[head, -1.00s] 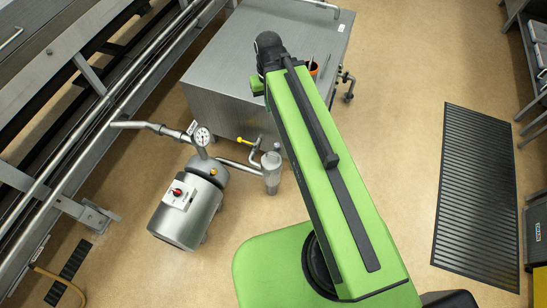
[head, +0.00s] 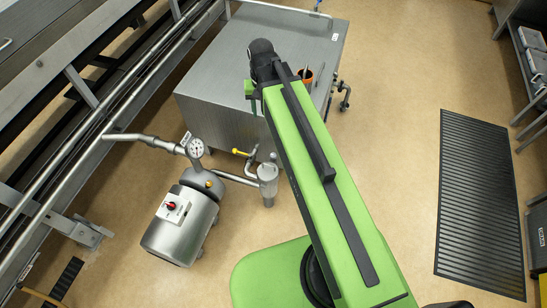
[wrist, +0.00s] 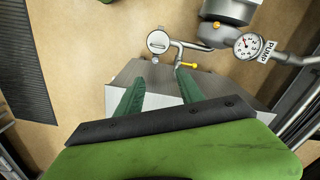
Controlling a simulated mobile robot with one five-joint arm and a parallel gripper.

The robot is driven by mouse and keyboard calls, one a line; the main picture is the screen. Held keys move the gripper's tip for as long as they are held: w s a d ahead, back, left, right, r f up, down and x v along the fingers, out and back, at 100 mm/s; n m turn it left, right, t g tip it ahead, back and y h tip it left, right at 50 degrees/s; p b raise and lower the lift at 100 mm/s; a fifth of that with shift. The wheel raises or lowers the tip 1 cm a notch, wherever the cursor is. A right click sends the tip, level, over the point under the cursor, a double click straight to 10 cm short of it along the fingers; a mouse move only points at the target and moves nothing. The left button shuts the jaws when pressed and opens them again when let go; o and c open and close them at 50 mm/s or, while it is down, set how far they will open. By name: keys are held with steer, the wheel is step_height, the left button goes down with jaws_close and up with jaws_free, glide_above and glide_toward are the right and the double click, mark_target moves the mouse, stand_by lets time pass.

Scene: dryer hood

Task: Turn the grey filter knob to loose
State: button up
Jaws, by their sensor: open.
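The filter is an upright grey canister (head: 268,180) with a small round top, standing on the pipe between the pump and the steel cabinet in the head view. In the wrist view its round grey top (wrist: 159,42) shows from above, with a dark bar across it, which looks like the knob; I cannot read any marks on it. My gripper (wrist: 160,88) has two green fingers spread apart, with nothing between them. The round top lies beyond the fingertips, apart from them. In the head view my arm hides most of my gripper; only a green part (head: 251,91) shows.
A steel pump (head: 182,222) with a red switch stands left of the filter. A gauge (head: 196,147) and a yellow-handled valve (head: 242,152) are close by. The steel cabinet (head: 225,110) is behind. A black mat (head: 480,200) lies right on open floor.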

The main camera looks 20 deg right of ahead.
mark_target(273, 155)
steer(key=shift+o, duration=0.2)
steer(key=w+d+f+m+b, duration=0.1)
steer(key=w+d+f+b, duration=0.1)
steer(key=f+b, duration=0.7)
steer(key=w+d+f+b, duration=0.2)
steer(key=w+f+b, duration=0.1)
steer(key=f+b, duration=0.5)
step_height(273, 155, down, 3)
steer(key=shift+d+f+m+b, duration=0.15)
steer(key=shift+d+m+b, duration=0.2)
steer(key=shift+m+b, duration=0.05)
steer(key=shift+d+f, duration=0.1)
steer(key=shift+d, duration=0.1)
steer(key=shift+f, duration=0.1)
step_height(273, 155, down, 17)
steer(key=b, duration=1.7)
steer(key=shift+f+b, duration=0.15)
steer(key=shift+b, duration=0.2)
steer(key=shift+c, duration=0.4)
jaws_close()
